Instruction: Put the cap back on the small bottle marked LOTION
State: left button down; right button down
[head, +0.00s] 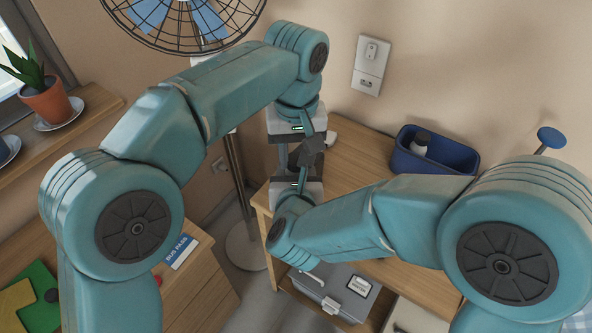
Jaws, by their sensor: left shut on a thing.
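My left gripper (311,151) comes down from above, over the corner of the wooden table. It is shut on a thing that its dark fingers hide. My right gripper (298,170) points up from below and meets the left one. Their fingers overlap in the view, so I cannot tell whether the right one is open or shut. A small white thing (331,138) shows just right of the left fingers, partly hidden; I cannot tell what it is. I can read no LOTION mark and make out no loose cap.
A grey box (335,292) with a label sits lower down. A fan (185,18) stands behind my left arm. A wooden dresser (205,270) is at left.

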pick_arm(q)
jog(key=m, duration=0.5)
jog(key=shift+m, duration=0.3)
jog(key=c, duration=0.7)
grip_release()
jog(key=shift+r, duration=2.2)
jog(key=shift+c, duration=0.4)
